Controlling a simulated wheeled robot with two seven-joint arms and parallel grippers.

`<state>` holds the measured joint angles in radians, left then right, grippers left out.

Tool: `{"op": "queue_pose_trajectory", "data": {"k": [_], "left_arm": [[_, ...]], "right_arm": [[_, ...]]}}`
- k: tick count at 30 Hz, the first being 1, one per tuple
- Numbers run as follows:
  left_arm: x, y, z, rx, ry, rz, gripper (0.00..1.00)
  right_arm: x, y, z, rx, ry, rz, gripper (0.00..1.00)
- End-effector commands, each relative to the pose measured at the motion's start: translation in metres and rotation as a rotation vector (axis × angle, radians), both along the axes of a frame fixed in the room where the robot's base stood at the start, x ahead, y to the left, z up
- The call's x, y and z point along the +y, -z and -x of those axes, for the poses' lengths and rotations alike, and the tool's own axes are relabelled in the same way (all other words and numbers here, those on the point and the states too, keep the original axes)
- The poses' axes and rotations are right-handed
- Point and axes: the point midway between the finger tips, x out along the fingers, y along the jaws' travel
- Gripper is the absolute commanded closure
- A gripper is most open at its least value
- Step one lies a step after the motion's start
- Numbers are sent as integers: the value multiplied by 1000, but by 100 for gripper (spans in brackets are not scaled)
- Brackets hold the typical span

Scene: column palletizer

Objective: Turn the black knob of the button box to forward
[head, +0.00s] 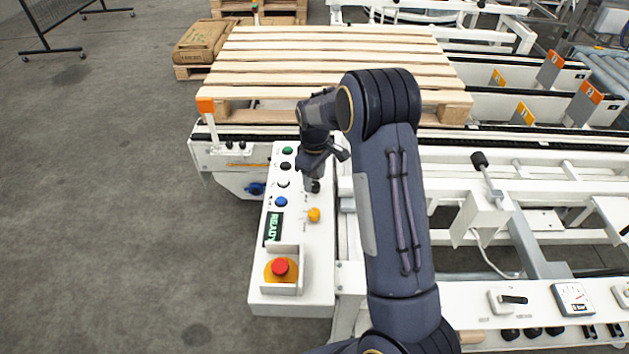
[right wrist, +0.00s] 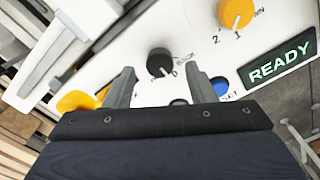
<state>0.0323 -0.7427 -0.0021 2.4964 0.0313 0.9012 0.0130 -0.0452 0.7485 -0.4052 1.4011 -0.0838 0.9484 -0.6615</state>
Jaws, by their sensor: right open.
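The white button box (head: 305,250) stands left of centre in the head view. Its black knob (head: 316,187) shows just below my right gripper (head: 325,160). In the right wrist view the black knob (right wrist: 160,62) lies between and slightly beyond the open fingertips of my right gripper (right wrist: 160,74), with a gap on both sides. A "0" and a partly readable label that looks like "BACK" are printed beside it. The knob's pointer seems to face the "0". The forward label cannot be read. My left gripper is not in view.
An orange knob (head: 314,215), a READY display (head: 273,229), a red emergency stop (head: 280,267) and a blue button (head: 281,202) sit on the same box. A wooden pallet (head: 330,55) lies on the conveyor behind.

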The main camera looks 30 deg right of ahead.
Motion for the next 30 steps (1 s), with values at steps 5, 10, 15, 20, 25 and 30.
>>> {"op": "queue_pose_trajectory", "data": {"k": [5, 10, 15, 20, 25, 30], "left_arm": [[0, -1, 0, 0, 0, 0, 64], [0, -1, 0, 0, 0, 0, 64], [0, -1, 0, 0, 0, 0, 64], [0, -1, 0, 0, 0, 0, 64], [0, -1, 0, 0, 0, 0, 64], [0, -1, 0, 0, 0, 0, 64]], "right_arm": [[0, 18, 0, 0, 0, 0, 50], [0, 21, 0, -1, 1, 0, 50], [0, 21, 0, -1, 1, 0, 52], [0, 21, 0, -1, 1, 0, 73], [0, 21, 0, -1, 1, 0, 94], [0, 21, 0, -1, 10, 0, 94]]}}
